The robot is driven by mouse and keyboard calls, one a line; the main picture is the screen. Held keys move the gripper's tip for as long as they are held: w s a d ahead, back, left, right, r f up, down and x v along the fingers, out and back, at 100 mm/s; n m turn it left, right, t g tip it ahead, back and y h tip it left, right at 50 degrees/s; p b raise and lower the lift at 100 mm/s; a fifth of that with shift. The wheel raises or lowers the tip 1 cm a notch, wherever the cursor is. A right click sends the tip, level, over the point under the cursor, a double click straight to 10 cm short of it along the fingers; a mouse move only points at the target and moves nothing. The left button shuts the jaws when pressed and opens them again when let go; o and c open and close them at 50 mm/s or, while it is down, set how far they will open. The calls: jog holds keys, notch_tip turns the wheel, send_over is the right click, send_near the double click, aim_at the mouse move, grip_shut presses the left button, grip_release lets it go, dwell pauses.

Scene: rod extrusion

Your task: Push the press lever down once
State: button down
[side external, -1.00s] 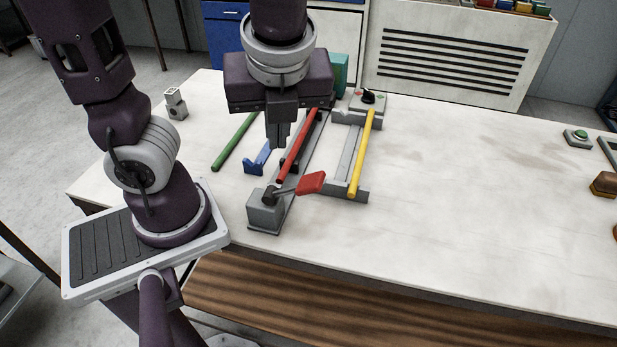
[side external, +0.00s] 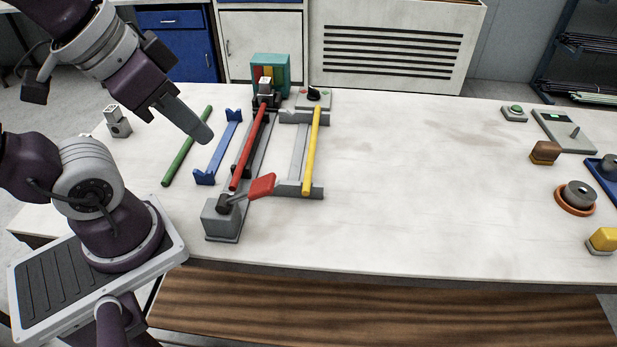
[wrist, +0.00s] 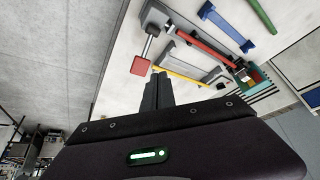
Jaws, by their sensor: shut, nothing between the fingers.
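The press lever has a red paddle handle (side external: 262,187) on a short arm that slants up to the right from a grey block (side external: 221,220) near the table's front edge. In the wrist view the red handle (wrist: 141,66) is just beyond and left of the fingertips, apart from them. My gripper (side external: 205,134) is shut and empty, in the air up and left of the lever in the side view; it also shows in the wrist view (wrist: 159,80). A red rod (side external: 249,147) lies along the press rail behind the lever.
A yellow rod (side external: 311,150) lies on a grey frame right of the press. A blue cradle (side external: 219,146) and a green rod (side external: 187,146) lie to the left. A black-knobbed control box (side external: 314,97) stands behind. The table's middle right is clear.

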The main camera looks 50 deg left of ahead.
jog(key=shift+n, duration=0.3)
jog(key=d+r+n+g, duration=0.1)
jog(key=d+r+n, duration=0.3)
jog(key=n, duration=0.4)
jog(key=shift+r+y, duration=0.4)
jog(key=shift+r, duration=0.4)
jog(key=shift+s, duration=0.1)
send_near(261, 182)
jog(key=shift+g, duration=0.3)
jog(key=x, duration=0.5)
jog(key=shift+a, duration=0.25)
jog(key=shift+w+d+f, duration=0.2)
jog(key=shift+w+f, duration=0.15)
jog(key=shift+f, duration=0.1)
jog(key=shift+w, duration=0.1)
